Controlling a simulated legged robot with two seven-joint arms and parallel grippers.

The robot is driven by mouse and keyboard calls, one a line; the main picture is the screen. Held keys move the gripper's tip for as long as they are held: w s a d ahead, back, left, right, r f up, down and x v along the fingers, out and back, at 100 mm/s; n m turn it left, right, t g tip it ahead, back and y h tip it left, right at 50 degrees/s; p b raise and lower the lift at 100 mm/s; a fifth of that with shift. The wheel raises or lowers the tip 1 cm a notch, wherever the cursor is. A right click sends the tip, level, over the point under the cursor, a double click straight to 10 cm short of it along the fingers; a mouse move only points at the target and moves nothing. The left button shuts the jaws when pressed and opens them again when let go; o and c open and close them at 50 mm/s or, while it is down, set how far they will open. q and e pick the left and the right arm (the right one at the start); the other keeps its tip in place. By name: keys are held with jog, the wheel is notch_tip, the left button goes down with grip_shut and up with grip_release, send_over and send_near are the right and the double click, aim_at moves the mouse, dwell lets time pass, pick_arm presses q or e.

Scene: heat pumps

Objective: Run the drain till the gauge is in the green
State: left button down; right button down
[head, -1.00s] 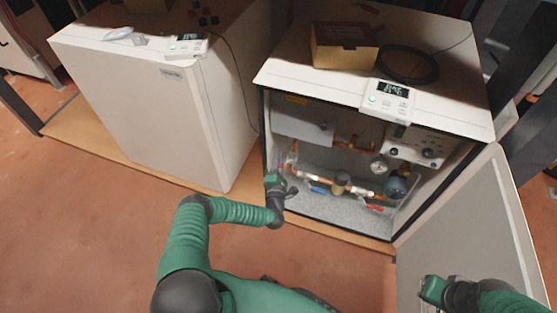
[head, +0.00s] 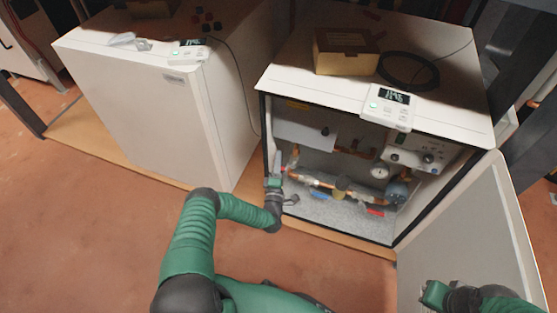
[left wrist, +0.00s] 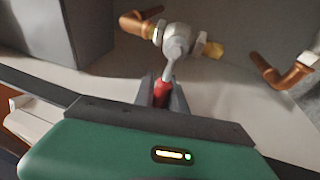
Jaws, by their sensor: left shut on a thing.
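My left gripper (head: 279,169) reaches into the left front of the open heat pump cabinet (head: 372,232). In the left wrist view the left gripper (left wrist: 162,92) is shut on the red handle (left wrist: 162,91) of a silver valve (left wrist: 176,42) between copper pipes. The handle lies between the two dark fingers. The round pressure gauge (head: 379,172) has a white face; its needle and any green band are too small to read. My right gripper (head: 435,293) is at the bottom right, before the open door; its fingers do not show clearly.
The open door (head: 478,222) stands to the right. Inside are a blue lever (head: 319,195), a red lever (head: 375,212) and a knobbed panel (head: 425,153). On top are a cardboard box (head: 345,52), black coil (head: 408,70) and display unit (head: 388,106). A closed cabinet (head: 140,105) stands left.

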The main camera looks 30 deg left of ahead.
pick_arm(q)
jog(key=shift+d+f, duration=0.2)
jog(key=c, duration=1.7)
grip_release()
jog(key=shift+r, duration=0.1)
jog(key=p+v, duration=0.4)
jog(key=v, duration=1.3)
jog(key=shift+a, duration=0.1)
